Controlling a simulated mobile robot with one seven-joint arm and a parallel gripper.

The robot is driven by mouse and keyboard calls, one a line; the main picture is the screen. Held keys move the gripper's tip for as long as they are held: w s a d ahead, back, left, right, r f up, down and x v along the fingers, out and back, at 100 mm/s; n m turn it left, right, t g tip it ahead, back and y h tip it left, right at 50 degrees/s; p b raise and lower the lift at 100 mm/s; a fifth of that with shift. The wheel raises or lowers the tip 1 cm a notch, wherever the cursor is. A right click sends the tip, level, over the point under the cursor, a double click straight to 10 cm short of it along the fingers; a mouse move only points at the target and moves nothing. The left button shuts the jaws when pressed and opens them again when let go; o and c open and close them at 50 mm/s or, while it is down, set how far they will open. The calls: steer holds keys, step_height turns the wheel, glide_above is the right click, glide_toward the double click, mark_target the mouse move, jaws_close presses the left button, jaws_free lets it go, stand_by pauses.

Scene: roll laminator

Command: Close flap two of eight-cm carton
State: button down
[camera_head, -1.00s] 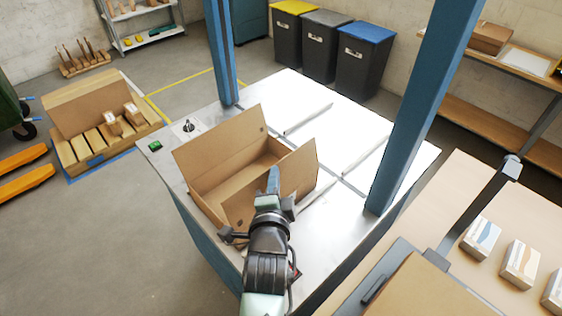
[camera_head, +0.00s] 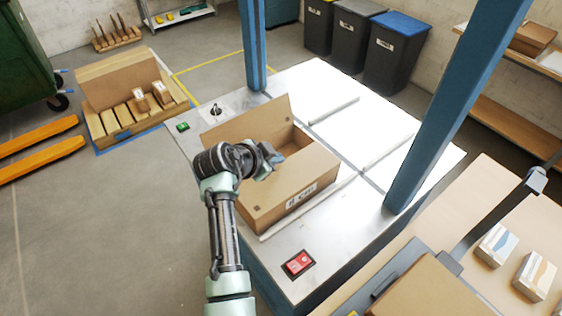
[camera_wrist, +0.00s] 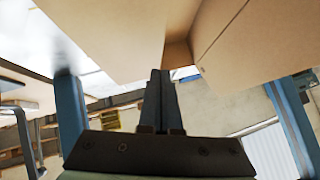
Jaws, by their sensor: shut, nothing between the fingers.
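The open cardboard carton (camera_head: 265,215) stands on the metal table, with a printed label on its right-hand side wall. Its back-left flap (camera_head: 245,122) stands up. The carton's right-hand panel (camera_head: 305,172) is in view, but I cannot tell whether a flap is folded there. My gripper (camera_head: 270,156) is shut and empty, above the carton's opening and pointing right. My arm hides the near-left part of the carton. In the wrist view my shut fingers (camera_wrist: 160,82) lie between two cardboard panels, one at upper left (camera_wrist: 105,35) and one at right (camera_wrist: 250,45). Contact is unclear.
The metal table (camera_head: 325,245) carries a red switch (camera_head: 298,263) and a green button (camera_head: 183,127). Blue posts rise behind (camera_head: 253,45) and at right (camera_head: 440,110). A bench with small boxes (camera_head: 497,245) lies at right. Bare tabletop shows right of the carton.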

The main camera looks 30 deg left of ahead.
steer(key=f+h+b, duration=0.1)
steer(key=a+f+n+h+b, duration=0.1)
steer(key=shift+w+a+f+g+b, duration=0.15)
steer(key=shift+w+f+g+b, duration=0.05)
steer(key=shift+g+b, duration=0.2)
steer(key=shift+a+f+b, duration=0.1)
steer(key=shift+f+b, duration=0.25)
steer(key=shift+b, duration=0.1)
steer(key=shift+w, duration=0.1)
